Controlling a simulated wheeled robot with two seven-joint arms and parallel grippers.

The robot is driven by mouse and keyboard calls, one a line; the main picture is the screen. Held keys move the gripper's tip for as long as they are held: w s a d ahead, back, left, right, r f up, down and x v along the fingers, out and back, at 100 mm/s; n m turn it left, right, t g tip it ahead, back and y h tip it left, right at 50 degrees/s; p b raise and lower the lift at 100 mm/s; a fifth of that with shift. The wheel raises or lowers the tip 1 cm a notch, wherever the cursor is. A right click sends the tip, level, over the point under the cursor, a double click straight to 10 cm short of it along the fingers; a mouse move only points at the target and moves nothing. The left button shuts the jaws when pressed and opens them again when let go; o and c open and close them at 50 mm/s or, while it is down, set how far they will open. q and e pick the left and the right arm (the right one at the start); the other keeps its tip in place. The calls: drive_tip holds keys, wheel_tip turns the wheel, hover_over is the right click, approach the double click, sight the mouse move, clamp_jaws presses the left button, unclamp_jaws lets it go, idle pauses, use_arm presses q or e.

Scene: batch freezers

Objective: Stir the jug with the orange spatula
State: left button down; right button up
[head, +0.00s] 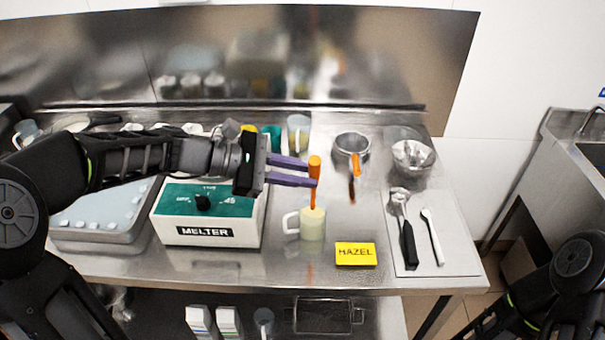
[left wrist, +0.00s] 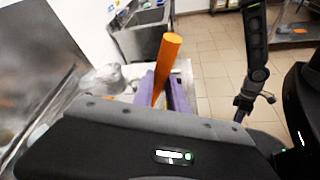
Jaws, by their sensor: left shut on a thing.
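The jug (head: 313,226) is pale yellow with a handle on its left side, standing near the front of the steel table. The orange spatula (head: 315,168) stands about upright above the jug, its lower end reaching the jug's mouth. How deep it sits inside is hidden. My left gripper (head: 314,174) has purple fingers and is shut on the spatula's handle. The spatula's handle (left wrist: 168,62) also rises between the purple fingers in the left wrist view. My right arm shows at the lower right of the head view, but its gripper is out of frame.
A yellow HAZEL card (head: 355,254) lies right of the jug. The white and green melter (head: 205,220) stands to its left. A strainer (head: 351,146) with an orange part is behind. At right, a tray (head: 430,255) holds utensils, and a bowl (head: 413,155) stands behind them.

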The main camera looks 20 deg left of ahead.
use_arm(q)
drive_tip(key=shift+r+p, duration=0.35)
drive_tip(key=shift+r, duration=1.9)
